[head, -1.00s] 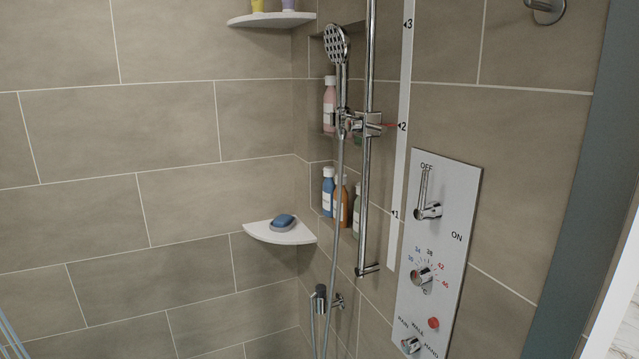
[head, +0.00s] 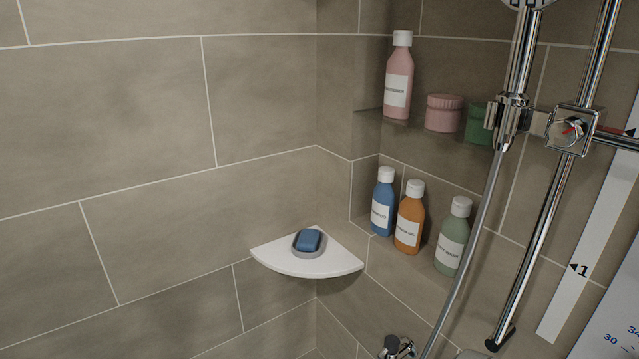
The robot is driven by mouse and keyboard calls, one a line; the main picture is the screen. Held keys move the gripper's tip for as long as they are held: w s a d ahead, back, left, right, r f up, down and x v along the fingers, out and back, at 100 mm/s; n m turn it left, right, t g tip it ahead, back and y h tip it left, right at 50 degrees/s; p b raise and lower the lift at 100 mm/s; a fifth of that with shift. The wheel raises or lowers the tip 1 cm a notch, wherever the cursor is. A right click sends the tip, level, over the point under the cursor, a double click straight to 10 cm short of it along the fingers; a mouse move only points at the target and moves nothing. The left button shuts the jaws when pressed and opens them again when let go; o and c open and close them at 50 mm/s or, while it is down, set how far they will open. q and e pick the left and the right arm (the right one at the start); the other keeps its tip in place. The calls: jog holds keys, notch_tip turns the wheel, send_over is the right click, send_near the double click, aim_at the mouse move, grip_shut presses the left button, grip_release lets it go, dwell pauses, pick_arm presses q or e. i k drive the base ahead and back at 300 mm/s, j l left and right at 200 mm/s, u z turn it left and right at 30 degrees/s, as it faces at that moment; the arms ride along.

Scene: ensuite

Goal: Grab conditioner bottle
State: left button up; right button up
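Several white-capped bottles with white labels stand in the wall niche. A pink bottle (head: 398,78) is on the upper glass shelf. A blue bottle (head: 383,203), an orange bottle (head: 409,218) and a green bottle (head: 453,238) stand upright in a row on the lower ledge. The label print is too small to tell surely which one is the conditioner. Neither of my grippers is in view.
A pink jar (head: 444,113) and a green jar (head: 479,123) share the glass shelf. The shower hose (head: 474,238) and the chrome rail (head: 548,215) run in front, right of the bottles. A white corner shelf (head: 307,268) holds blue soap in a dish.

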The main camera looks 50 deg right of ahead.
aim_at(401, 70)
jog(key=i+j, duration=0.1)
jog(key=i, duration=0.25)
jog(key=i+j+z, duration=0.15)
jog(key=i, duration=0.2)
jog(key=i+z, duration=0.15)
jog(key=z, duration=0.25)
jog(key=i+j+z, duration=0.1)
jog(key=z, duration=0.3)
jog(key=j+z, duration=0.2)
jog(key=z, duration=0.2)
jog(key=i+j+z, duration=0.15)
jog(key=z, duration=0.25)
jog(key=i+j+z, duration=0.1)
jog(key=j+z, duration=0.15)
jog(key=z, duration=0.2)
jog(key=j+z, duration=0.25)
jog(key=z, duration=0.15)
jog(key=j+z, duration=0.25)
jog(key=z, duration=0.2)
jog(key=j+z, duration=0.3)
jog(key=z, duration=0.15)
